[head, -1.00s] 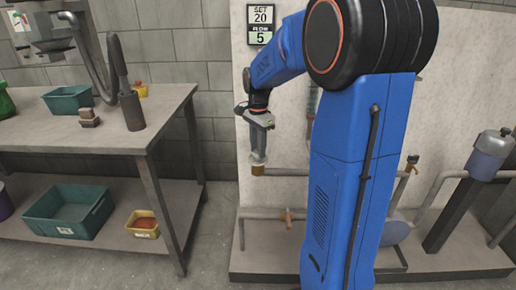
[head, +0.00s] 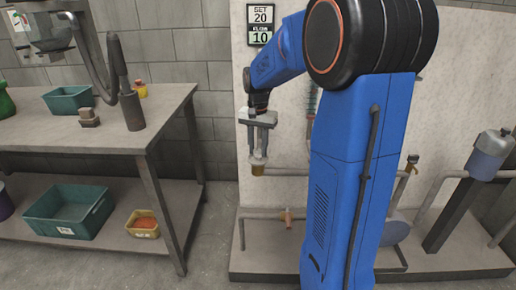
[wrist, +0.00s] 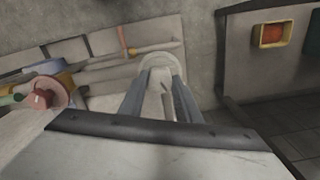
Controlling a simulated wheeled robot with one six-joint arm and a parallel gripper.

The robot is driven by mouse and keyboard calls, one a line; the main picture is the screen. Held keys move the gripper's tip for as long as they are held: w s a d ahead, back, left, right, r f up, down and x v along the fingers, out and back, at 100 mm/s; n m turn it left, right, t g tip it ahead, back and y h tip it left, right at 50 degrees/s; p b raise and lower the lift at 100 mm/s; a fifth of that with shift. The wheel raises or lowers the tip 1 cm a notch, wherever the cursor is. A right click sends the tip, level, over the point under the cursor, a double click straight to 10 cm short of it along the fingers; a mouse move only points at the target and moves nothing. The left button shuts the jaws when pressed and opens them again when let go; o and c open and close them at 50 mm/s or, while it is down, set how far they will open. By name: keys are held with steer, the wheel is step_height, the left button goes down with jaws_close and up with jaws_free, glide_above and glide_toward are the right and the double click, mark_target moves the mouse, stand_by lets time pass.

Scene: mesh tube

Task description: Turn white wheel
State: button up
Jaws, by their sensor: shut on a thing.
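The white wheel (wrist: 158,66) is in the wrist view, at the far end of my gripper (wrist: 162,92). The two fingers reach to either side of it and are shut on it. In the head view my gripper (head: 260,145) points down at the white wheel (head: 258,160), which sits on a brass-coloured fitting on a horizontal pipe by the panel. A sign (head: 259,25) above on the panel reads SET 20 and, below, FLOW 10.
My blue arm hides the middle of the panel in the head view. A red round part (wrist: 40,98) shows at left in the wrist view. A workbench (head: 75,125) with bins stands at left. Pipes and a grey canister (head: 490,155) are at right.

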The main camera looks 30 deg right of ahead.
mark_target(258, 151)
steer(key=n, duration=0.5)
steer(key=shift+n, duration=0.3)
steer(key=n, duration=0.5)
steer(key=shift+n, duration=0.3)
steer(key=o, duration=1.1)
steer(key=shift+c, duration=0.2)
steer(key=shift+r, duration=0.1)
step_height(258, 151, up, 17)
steer(key=shift+r, duration=0.15)
